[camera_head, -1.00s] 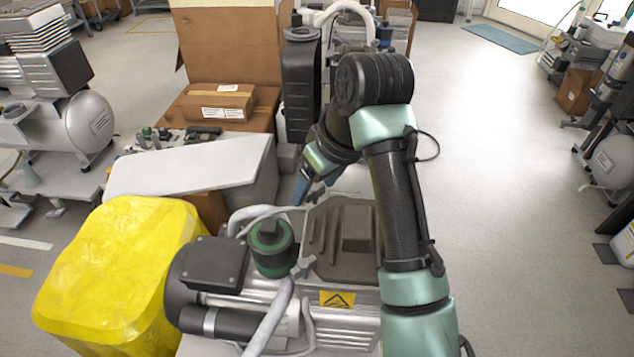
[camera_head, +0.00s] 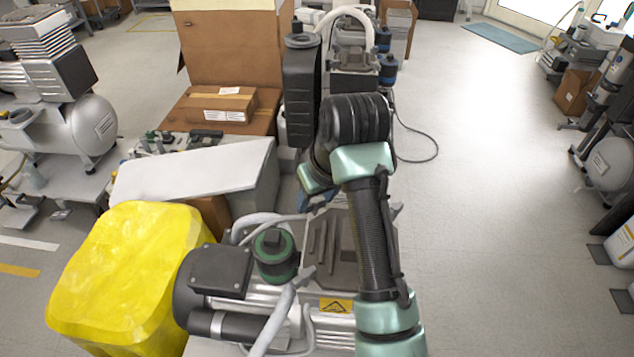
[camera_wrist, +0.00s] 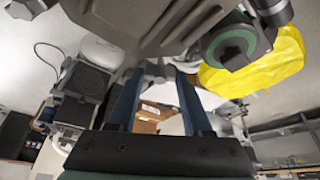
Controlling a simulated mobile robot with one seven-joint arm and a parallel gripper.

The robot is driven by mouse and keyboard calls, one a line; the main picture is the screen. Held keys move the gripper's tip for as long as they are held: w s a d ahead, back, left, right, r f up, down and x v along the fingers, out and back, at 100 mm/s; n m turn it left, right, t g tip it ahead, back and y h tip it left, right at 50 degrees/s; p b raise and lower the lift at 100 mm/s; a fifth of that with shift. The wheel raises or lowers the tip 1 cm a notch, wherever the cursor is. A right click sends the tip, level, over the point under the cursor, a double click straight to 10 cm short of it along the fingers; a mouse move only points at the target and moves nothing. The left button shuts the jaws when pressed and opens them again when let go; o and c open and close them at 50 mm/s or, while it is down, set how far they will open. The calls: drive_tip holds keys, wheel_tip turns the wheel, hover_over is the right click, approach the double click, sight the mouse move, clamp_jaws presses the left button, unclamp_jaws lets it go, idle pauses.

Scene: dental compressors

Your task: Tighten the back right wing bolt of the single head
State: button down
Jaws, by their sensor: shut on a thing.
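The single head (camera_head: 318,240) is a grey ribbed block on the compressor in the middle front of the head view, partly covered by my arm. In the head view my arm hides the fingertips and the bolt. Another grey wing bolt (camera_head: 304,273) shows at the head's front left.
A green-and-black round cap (camera_head: 273,256) stands beside the head, near the dark motor box (camera_head: 220,271). A yellow bin (camera_head: 130,272) is at the left. A tall black canister (camera_head: 300,95) and cardboard boxes (camera_head: 220,107) stand behind.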

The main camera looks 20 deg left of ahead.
drive_tip(key=m+p, duration=0.2)
drive_tip(key=p, duration=0.2)
drive_tip(key=m+t+h+p, duration=0.1)
drive_tip(key=m+p, duration=0.1)
drive_tip(key=p, duration=0.1)
drive_tip(key=shift+s+a+r+p, duration=0.2)
drive_tip(key=shift+r+p, duration=0.15)
drive_tip(key=shift+r, duration=0.05)
drive_tip(key=m+h+p, duration=0.1)
drive_tip(key=m+p, duration=0.3)
drive_tip(key=p, duration=0.1)
drive_tip(key=shift+f+h, duration=0.1)
drive_tip(key=shift+h, duration=0.3)
drive_tip(key=m+p, duration=0.1)
drive_tip(key=m+h+p, duration=0.1)
drive_tip(key=m+p, duration=0.1)
drive_tip(key=shift+a+f+m, duration=0.15)
drive_tip(key=shift+a+m, duration=0.05)
drive_tip(key=shift+m, duration=0.1)
drive_tip(key=shift+w+f+m+h+p, duration=0.15)
drive_tip(key=shift+m+h, duration=0.3)
drive_tip(key=shift+m, duration=0.5)
drive_tip(key=shift+m+h+p, duration=0.2)
drive_tip(key=shift+m+h, duration=0.25)
drive_tip(key=shift+m, duration=0.5)
drive_tip(key=shift+c, duration=1.6)
unclamp_jaws()
